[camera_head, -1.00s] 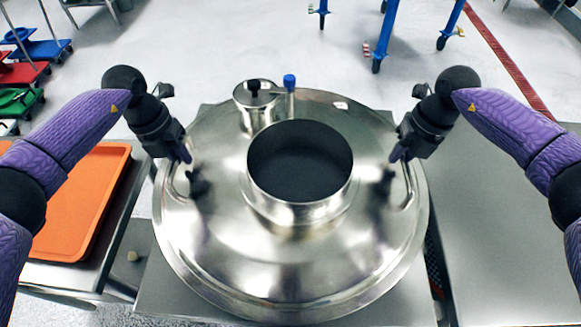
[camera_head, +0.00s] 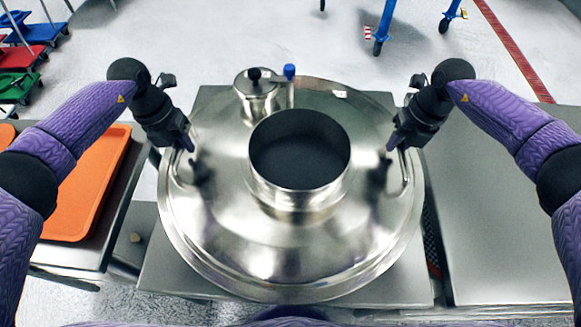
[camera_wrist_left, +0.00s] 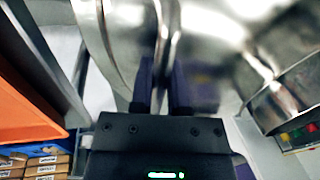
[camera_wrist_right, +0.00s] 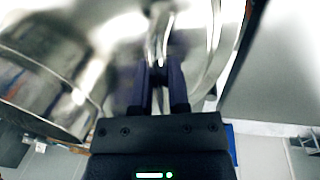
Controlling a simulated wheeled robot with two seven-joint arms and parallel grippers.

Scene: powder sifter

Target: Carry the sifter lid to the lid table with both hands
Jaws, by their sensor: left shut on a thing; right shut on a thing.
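The sifter lid (camera_head: 245,232) is a large round shiny steel dome with a wide open collar (camera_head: 300,190) in its middle and a small capped port (camera_head: 257,92) at its back. It has a bar handle on each side. My left gripper (camera_head: 190,147) is shut on the left handle (camera_head: 184,182), and the bar runs between its fingers in the left wrist view (camera_wrist_left: 163,45). My right gripper (camera_head: 391,147) is shut on the right handle (camera_head: 407,172), which also lies between the fingers in the right wrist view (camera_wrist_right: 160,45). What lies beneath the lid is hidden.
A bare steel table (camera_head: 490,220) stands right of the lid. A steel surface (camera_head: 390,290) shows under the lid. At left, an orange tray (camera_head: 95,185) lies on another table. Colored carts and blue-legged frames (camera_head: 385,25) stand farther back on the floor.

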